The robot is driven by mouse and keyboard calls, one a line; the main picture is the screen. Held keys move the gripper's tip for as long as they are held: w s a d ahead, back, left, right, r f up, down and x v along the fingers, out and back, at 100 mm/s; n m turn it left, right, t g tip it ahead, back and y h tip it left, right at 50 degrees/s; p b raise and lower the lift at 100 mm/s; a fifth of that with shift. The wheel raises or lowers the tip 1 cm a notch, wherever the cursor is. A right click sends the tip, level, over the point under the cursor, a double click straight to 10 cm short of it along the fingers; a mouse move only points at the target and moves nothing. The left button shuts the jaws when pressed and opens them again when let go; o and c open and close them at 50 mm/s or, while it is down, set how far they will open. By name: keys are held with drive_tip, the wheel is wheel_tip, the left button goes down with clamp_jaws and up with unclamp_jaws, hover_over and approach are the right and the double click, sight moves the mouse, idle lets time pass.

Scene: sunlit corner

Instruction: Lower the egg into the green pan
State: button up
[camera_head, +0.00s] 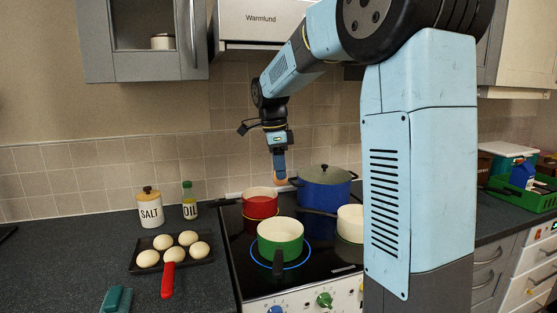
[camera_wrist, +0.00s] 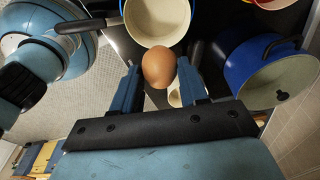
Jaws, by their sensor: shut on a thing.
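My gripper (camera_head: 280,174) is shut on a brown egg (camera_head: 281,182), held in the air. In the head view it appears above the gap between the red pan and the blue pot. In the wrist view the egg (camera_wrist: 158,67) sits between the fingertips (camera_wrist: 160,80). The green pan (camera_head: 265,247), cream inside, stands on the front left of the hob, its dark handle towards me. By its place and handle, the pan just beyond the egg in the wrist view (camera_wrist: 157,16) is the green one. Its inside looks empty.
A red pan (camera_head: 260,206) stands behind the green pan. A blue lidded pot (camera_head: 323,192) and a white pan (camera_head: 350,224) stand to the right. A dark tray (camera_head: 141,268) with several pale round items, a salt jar (camera_head: 149,209) and an oil bottle (camera_head: 190,205) are left.

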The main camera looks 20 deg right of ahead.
wheel_tip(320, 180, down, 8)
drive_tip(key=shift+r, duration=0.25)
drive_tip(key=shift+a+f, duration=0.1)
idle(0.8)
wheel_tip(320, 180, down, 8)
drive_tip(key=shift+f, duration=0.2)
idle(1.6)
drive_tip(key=shift+f, duration=2.3)
idle(2.0)
